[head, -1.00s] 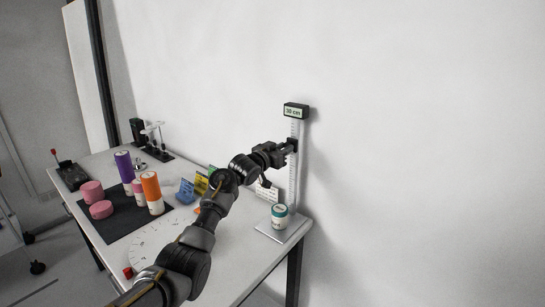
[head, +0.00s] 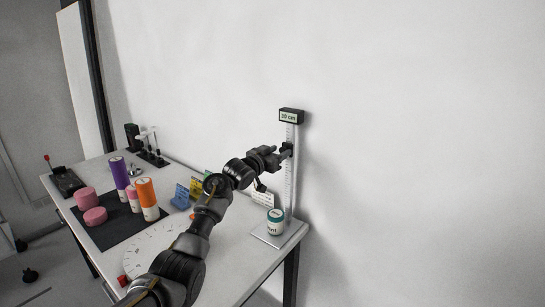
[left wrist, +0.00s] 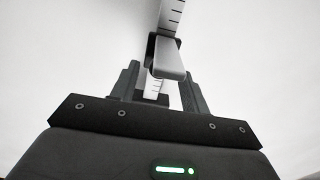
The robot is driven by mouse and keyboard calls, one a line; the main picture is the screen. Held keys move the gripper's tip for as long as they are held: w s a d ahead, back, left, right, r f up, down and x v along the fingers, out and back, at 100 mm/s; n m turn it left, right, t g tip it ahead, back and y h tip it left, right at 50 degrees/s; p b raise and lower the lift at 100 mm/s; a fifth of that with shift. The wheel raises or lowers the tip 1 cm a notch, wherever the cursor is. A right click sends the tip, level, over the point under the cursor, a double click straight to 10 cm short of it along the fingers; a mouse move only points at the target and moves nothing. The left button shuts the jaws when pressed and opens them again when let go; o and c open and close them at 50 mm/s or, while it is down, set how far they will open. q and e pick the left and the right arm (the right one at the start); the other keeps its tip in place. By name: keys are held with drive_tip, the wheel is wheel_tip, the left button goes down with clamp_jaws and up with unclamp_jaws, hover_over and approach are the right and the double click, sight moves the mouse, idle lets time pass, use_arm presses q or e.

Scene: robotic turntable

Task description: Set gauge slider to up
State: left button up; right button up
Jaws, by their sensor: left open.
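The height gauge is an upright ruled post (head: 291,185) on a flat grey base plate (head: 271,236). A display (head: 291,116) on top reads 30 cm. The dark slider (head: 288,148) sits high on the post, a little below the display. My left gripper (head: 283,155) is at the slider's height, reaching it from the left. In the left wrist view, the slider's pale-faced block (left wrist: 170,60) shows between the two open fingers, in front of the ruled post (left wrist: 171,14). I cannot tell whether the fingers touch it. My right gripper is not in view.
A teal-lidded jar (head: 276,222) stands on the gauge's base plate. The wall is close behind the gauge.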

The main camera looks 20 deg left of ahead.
use_arm(q)
drive_tip(key=b+v, duration=0.3)
drive_tip(key=v, duration=0.7)
drive_tip(key=shift+s, duration=0.25)
